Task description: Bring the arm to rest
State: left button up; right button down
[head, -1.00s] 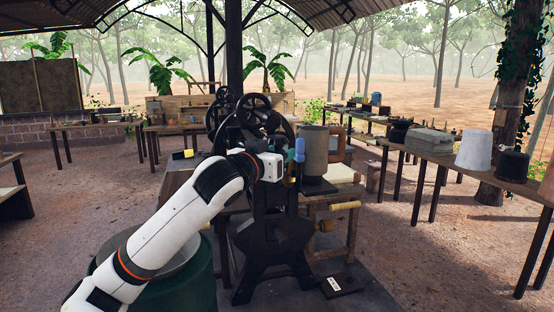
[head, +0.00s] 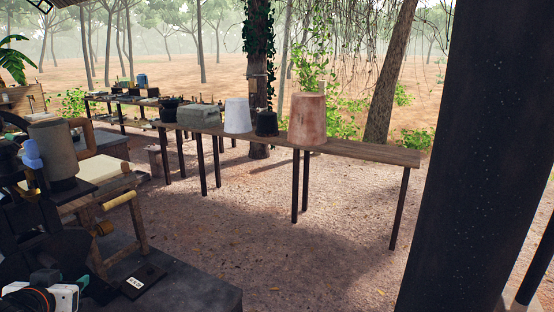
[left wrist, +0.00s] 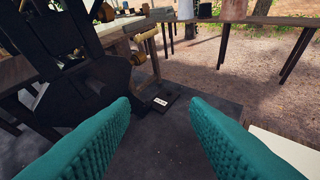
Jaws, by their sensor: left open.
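My left gripper (head: 64,290) shows at the bottom left corner of the head view, low beside the black roller machine. Only its white and orange wrist end and a bit of teal show there. In the left wrist view its two teal ribbed fingers (left wrist: 160,112) are wide apart with nothing between them. Beyond the fingertips lie a dark slab (left wrist: 205,118) and a small black plate with a white label (left wrist: 160,102). My right gripper is in neither view.
The black roller machine (left wrist: 85,88) stands close on the left of the wrist view. A grey cylinder (head: 58,150) is above a wooden frame (head: 115,225). A long table (head: 365,152) holds several pots. A dark post (head: 455,150) rises at right. Open ground (head: 290,235) lies between.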

pick_arm(q)
jog(key=s+d+f+m+g+h, duration=0.1)
jog(key=s+d+f+g, duration=0.2)
jog(key=s+d+f, duration=0.45)
jog(key=s+d+f+m+g+h, duration=0.1)
jog(key=s+d+f+g, duration=0.2)
jog(key=f, duration=0.7)
jog(key=s+d+f+m+g+h, duration=0.1)
jog(key=s+d+f, duration=0.2)
jog(key=s+d, duration=0.3)
jog(key=s+d+f+g+h, duration=0.15)
jog(key=s+d+f, duration=0.25)
jog(key=s, duration=0.4)
notch_tip(320, 180, down, 29)
jog(key=s+g+b, duration=0.2)
jog(key=s+a+f+y+b, duration=0.1)
jog(key=s+a+f+b, duration=0.1)
jog(key=s+f, duration=1.4)
jog(key=shift+a+f+m+g, duration=0.3)
jog(key=shift+f+g, duration=0.15)
jog(key=shift+f, duration=0.2)
